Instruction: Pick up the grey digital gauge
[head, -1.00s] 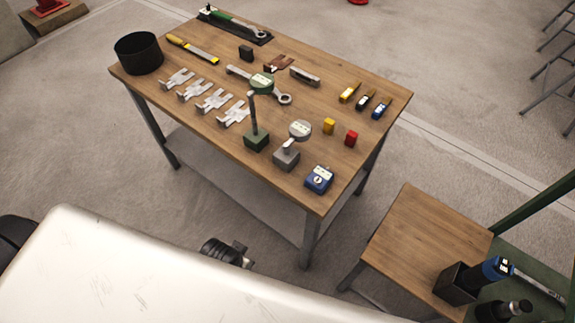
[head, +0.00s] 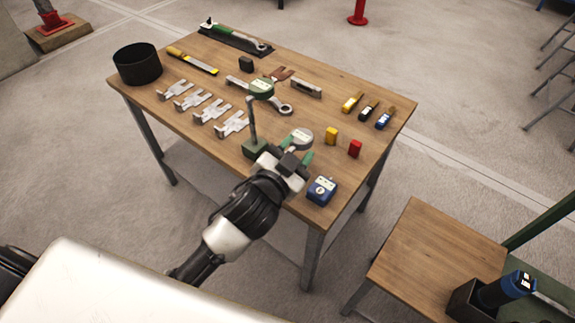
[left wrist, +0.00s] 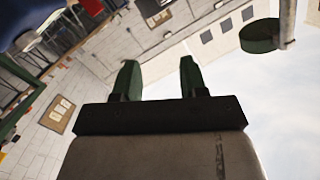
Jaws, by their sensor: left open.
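The grey gauge is not identifiable there. My right gripper is not in view.
A blue device (head: 321,190) is close right. Yellow (head: 331,135) and red (head: 355,148) blocks stand behind right. Metal brackets (head: 201,105) lie left on the wooden table (head: 207,139).

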